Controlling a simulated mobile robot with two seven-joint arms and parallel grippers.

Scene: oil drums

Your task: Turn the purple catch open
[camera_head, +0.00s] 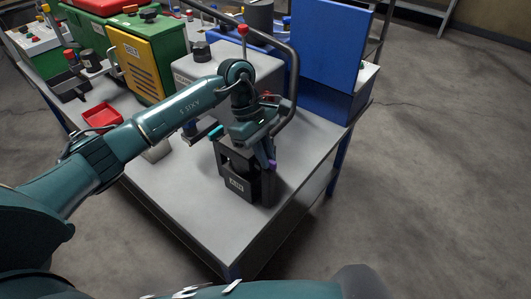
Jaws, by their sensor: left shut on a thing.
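A small purple catch (272,165) shows at the right side of a black box (238,184) with a pale label, standing on the grey workbench (215,235). My left gripper (265,153) comes down over the box from above and is shut on the purple catch. The gripper hides most of the catch, so its angle is hard to tell. My right gripper is not in view; only part of my own body shows along the bottom edge.
A grey machine with a dark curved bar (293,75) stands just behind my left gripper. A blue box with a raised lid (326,45) is at the back right. Green and yellow cabinets (140,60) and a red tray (101,115) are at left. The bench front is clear.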

